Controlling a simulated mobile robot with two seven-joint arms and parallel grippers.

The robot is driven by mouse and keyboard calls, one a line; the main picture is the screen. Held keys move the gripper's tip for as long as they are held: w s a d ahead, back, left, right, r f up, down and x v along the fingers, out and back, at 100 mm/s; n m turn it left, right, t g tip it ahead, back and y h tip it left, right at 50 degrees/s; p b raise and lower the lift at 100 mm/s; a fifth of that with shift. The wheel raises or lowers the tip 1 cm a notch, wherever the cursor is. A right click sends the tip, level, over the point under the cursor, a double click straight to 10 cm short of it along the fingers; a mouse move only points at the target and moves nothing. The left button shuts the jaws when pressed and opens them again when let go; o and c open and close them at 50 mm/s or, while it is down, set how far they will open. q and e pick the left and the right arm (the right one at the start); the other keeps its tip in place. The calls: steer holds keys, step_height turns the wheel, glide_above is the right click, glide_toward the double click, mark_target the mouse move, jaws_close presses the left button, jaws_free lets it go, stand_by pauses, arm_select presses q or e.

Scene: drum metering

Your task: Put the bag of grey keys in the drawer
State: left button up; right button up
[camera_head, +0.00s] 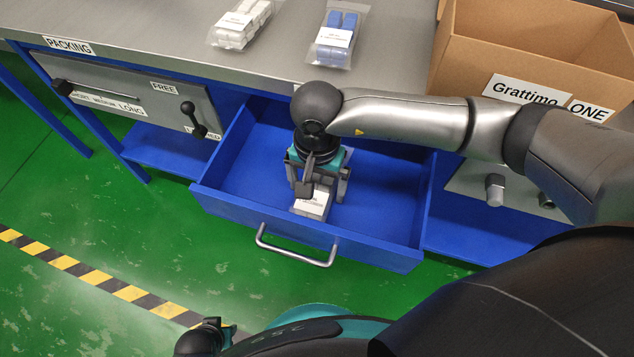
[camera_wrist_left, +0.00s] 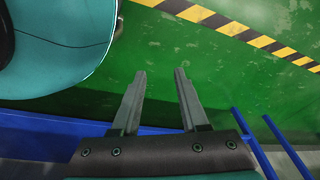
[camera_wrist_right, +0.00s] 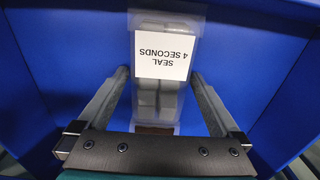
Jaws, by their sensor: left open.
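The bag of grey keys (camera_wrist_right: 158,95) is a clear pouch with a white label reading "SEAL 4 SECONDS". It is inside the open blue drawer (camera_head: 278,217), close to the drawer's front wall, and it also shows in the head view (camera_head: 313,206). Whether the bag's underside touches the drawer floor is hard to tell. My left gripper (camera_wrist_left: 159,72) is open and empty, above the green floor.
A white bag (camera_head: 240,22) and a blue bag (camera_head: 337,38) lie on the grey bench. A cardboard box (camera_head: 535,50) stands at the bench's right. A panel with a handle (camera_head: 135,92) is left of the drawer. The drawer's left part is clear.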

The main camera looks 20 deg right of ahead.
mark_target(317, 186)
steer(key=shift+r+p, duration=0.3)
steer(key=shift+r, duration=0.25)
arm_select(q)
steer(key=s+a+f+p, duration=0.2)
steer(key=s+a+p, duration=0.1)
steer(key=s, duration=0.3)
steer(key=shift+s+a+f, duration=0.2)
steer(key=shift+a+f, duration=0.05)
steer(key=shift+a, duration=0.65)
arm_select(e)
step_height(317, 186, up, 11)
steer(key=shift+r, duration=0.1)
